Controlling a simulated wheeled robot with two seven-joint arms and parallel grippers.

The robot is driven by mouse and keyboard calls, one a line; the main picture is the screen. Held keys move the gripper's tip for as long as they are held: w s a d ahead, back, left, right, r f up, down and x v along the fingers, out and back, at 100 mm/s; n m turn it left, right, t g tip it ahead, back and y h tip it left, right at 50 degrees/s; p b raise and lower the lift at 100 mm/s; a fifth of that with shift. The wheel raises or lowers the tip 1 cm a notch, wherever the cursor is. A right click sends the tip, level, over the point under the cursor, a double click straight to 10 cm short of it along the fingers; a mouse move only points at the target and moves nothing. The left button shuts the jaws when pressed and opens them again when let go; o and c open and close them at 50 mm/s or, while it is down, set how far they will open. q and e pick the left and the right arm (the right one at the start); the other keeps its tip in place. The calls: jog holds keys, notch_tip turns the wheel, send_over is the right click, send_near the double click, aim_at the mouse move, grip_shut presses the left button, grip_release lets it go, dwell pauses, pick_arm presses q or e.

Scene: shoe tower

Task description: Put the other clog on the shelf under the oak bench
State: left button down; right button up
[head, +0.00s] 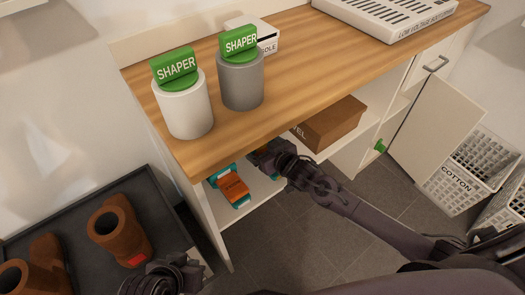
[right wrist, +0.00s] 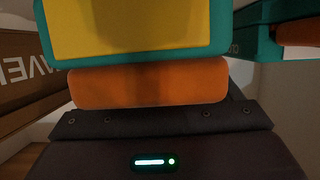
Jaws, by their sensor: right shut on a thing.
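One teal and orange clog (head: 232,188) lies on the shelf (head: 262,190) under the oak bench (head: 300,75). It also shows at the upper right of the right wrist view (right wrist: 285,42). My right gripper (head: 268,155) reaches in under the bench top, just right of that clog. In the right wrist view it is shut on the orange part of a second teal clog (right wrist: 140,88), which has a yellow face. The bench top and gripper hide most of this clog in the head view. My left gripper (head: 165,278) is low in front, by the boot tray; its jaws are unclear.
A brown box (head: 330,122) stands on the shelf, right of my right gripper. A dark tray (head: 75,215) with brown boots (head: 118,230) is at left. Two shaper tubs (head: 183,105) stand on the bench. An open cabinet door (head: 435,120) and white baskets (head: 465,165) are at right.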

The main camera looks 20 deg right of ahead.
jog(key=shift+f, duration=0.75)
pick_arm(q)
jog(key=shift+w+d, duration=0.1)
jog(key=shift+d, duration=0.2)
pick_arm(e)
jog(key=shift+f, duration=0.1)
jog(key=o, duration=0.9)
pick_arm(q)
jog(key=shift+w+t, duration=0.1)
jog(key=shift+t, duration=0.2)
pick_arm(e)
jog(key=shift+o, duration=0.2)
